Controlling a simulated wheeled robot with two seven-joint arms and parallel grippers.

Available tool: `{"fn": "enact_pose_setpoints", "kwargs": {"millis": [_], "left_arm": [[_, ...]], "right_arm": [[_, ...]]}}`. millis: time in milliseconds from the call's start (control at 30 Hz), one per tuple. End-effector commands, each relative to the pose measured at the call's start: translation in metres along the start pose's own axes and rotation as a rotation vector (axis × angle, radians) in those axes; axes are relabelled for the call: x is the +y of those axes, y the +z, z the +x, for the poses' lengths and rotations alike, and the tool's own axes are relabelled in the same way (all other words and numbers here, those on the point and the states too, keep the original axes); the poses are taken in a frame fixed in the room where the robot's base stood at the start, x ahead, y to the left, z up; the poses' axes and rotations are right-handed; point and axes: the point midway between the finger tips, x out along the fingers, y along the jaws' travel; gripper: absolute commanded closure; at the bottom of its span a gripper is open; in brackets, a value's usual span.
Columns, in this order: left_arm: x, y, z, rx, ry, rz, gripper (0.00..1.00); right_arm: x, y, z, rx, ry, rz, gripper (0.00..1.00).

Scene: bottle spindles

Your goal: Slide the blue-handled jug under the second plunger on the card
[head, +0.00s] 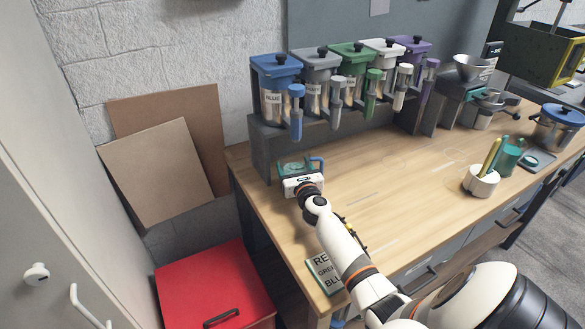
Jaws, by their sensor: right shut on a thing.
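The blue-handled jug (317,161) is at the left end of the wooden counter, in front of the blue canister's plunger (296,92). My right gripper (299,170) is shut on the jug and hides much of it; its blue handle shows on the right. The card (321,272) lies near the counter's front edge; its lines read "RE…", "GREEN" and "BLU…", partly hidden by my arm. Other plungers are grey (335,89), green (371,84), white (402,77) and purple (429,70), each before a matching canister. My left gripper is not in view.
The canisters stand on a dark raised shelf (262,150). A white utensil cup (481,182) and a lidded pot (558,124) stand to the right. A red cabinet (212,283) is below left. The counter between jug and cup is largely clear.

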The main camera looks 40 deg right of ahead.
Motion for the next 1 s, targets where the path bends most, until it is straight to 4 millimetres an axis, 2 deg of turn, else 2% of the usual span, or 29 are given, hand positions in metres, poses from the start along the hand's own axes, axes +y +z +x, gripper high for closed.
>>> {"fn": "enact_pose_setpoints", "kwargs": {"millis": [267, 300, 433, 467, 767, 867, 1000], "left_arm": [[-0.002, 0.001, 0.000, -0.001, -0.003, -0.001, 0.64], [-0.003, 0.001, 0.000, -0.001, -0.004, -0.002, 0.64], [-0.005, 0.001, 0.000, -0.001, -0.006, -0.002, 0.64], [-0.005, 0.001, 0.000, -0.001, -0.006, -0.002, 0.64], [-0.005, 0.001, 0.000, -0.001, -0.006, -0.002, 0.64], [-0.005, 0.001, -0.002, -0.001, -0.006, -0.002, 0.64], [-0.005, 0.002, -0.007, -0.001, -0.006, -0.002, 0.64]], "right_arm": [[0.000, 0.000, 0.000, 0.001, 0.000, -0.001, 0.62], [0.000, 0.000, 0.000, 0.001, 0.000, -0.001, 0.25], [0.000, 0.000, 0.000, 0.001, 0.000, -0.001, 0.03], [0.000, 0.000, 0.000, 0.001, 0.000, -0.001, 0.01], [0.000, -0.001, -0.002, 0.001, 0.000, -0.001, 0.01], [0.001, 0.000, -0.010, 0.000, -0.001, -0.004, 0.01], [0.000, -0.001, -0.033, -0.001, -0.002, -0.005, 0.01]]}}
